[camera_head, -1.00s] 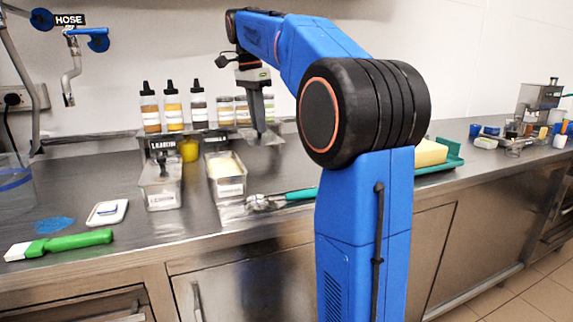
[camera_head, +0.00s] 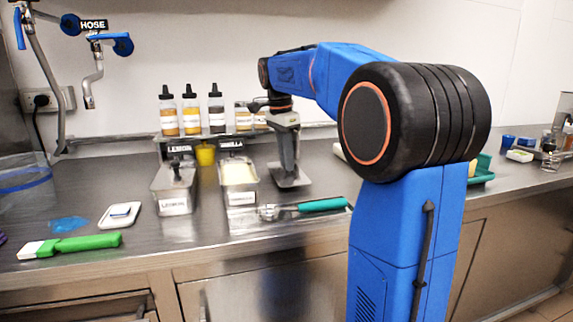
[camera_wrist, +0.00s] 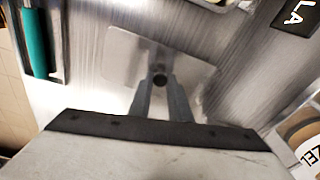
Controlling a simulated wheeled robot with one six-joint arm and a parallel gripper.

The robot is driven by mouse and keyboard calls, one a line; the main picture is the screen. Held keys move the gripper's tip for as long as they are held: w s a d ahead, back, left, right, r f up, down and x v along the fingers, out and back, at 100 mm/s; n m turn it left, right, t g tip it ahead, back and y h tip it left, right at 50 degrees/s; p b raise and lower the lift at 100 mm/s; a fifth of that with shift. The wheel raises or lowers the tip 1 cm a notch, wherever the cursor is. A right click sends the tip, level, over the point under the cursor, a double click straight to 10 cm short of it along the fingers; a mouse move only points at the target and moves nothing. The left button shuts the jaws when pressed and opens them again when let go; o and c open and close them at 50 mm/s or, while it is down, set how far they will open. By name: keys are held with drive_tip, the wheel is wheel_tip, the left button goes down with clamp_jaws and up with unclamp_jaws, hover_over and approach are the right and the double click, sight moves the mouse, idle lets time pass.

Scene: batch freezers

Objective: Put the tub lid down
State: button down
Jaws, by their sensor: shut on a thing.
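My gripper (camera_head: 287,172) reaches down over the steel counter, right of the open tub. In the wrist view its two fingers (camera_wrist: 160,88) are shut on the dark round knob of the tub lid (camera_wrist: 125,55). The lid is a flat, grey metal rectangle, and it also shows in the head view (camera_head: 296,182). It looks level and at or very near the counter; I cannot tell if it touches. The open tub (camera_head: 241,198) is steel with a white label and holds pale cream contents. Left of it stands a tub labelled LEMON (camera_head: 174,203) with something dark upright in its top.
A scoop with a teal handle (camera_head: 321,205) lies in front of the lid. Squeeze bottles (camera_head: 191,110) and jars stand on the shelf behind. A green tray (camera_head: 483,168) is at right.

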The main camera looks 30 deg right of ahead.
sight(282, 173)
drive_tip(key=shift+f, duration=0.75)
drive_tip(key=c, duration=1.6)
unclamp_jaws()
drive_tip(key=shift+f, duration=0.1)
drive_tip(key=shift+c, duration=0.2)
wheel_tip(282, 173, up, 12)
drive_tip(key=a, duration=0.1)
drive_tip(key=shift+a, duration=0.2)
drive_tip(key=shift+w, duration=0.1)
